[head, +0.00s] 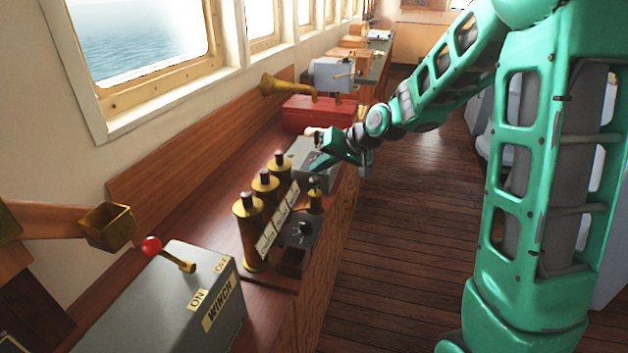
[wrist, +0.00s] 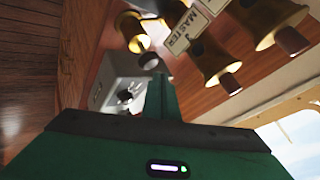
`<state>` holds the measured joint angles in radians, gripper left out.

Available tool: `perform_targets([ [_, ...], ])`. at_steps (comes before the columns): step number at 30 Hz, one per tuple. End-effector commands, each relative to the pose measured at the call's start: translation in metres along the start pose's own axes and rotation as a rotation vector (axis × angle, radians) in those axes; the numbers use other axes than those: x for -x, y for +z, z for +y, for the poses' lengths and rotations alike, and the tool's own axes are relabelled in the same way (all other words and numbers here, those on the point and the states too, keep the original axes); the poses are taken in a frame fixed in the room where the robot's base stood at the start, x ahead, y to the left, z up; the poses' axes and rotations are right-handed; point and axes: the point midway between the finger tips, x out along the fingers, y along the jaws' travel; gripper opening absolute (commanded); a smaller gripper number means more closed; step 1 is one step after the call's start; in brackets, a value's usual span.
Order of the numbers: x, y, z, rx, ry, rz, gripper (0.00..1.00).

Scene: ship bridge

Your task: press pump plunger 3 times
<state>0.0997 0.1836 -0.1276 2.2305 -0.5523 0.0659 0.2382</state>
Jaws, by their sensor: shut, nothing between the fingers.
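A small brass pump-like fitting (head: 315,201) with a dark knob on top stands on the console beside the taller brass cylinders; I take it for the pump with the plunger. In the wrist view a small brass fitting (wrist: 138,38) with a grey round cap shows just past my fingertips. My gripper (head: 320,166) is shut and empty, and in the head view it is just above and behind the pump's knob. The narrow closed fingers also show in the wrist view (wrist: 158,80), close to the cap. I cannot tell whether they touch it.
Three tall brass cylinders (head: 249,232) with labels stand beside the pump. A dark box with a dial (head: 302,230) is in front. A winch box (head: 170,300) with a red-knobbed lever is nearer. A red box (head: 310,112) with a brass horn lies behind.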

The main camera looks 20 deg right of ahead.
Motion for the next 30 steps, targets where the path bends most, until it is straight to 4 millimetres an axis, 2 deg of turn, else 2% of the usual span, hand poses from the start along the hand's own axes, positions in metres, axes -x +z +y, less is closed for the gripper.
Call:
perform_targets([
  [18,0.033,-0.025,-0.024,0.001,-0.001,0.002,0.0],
  [30,0.034,-0.025,-0.025,0.0,0.0,0.001,0.0],
])
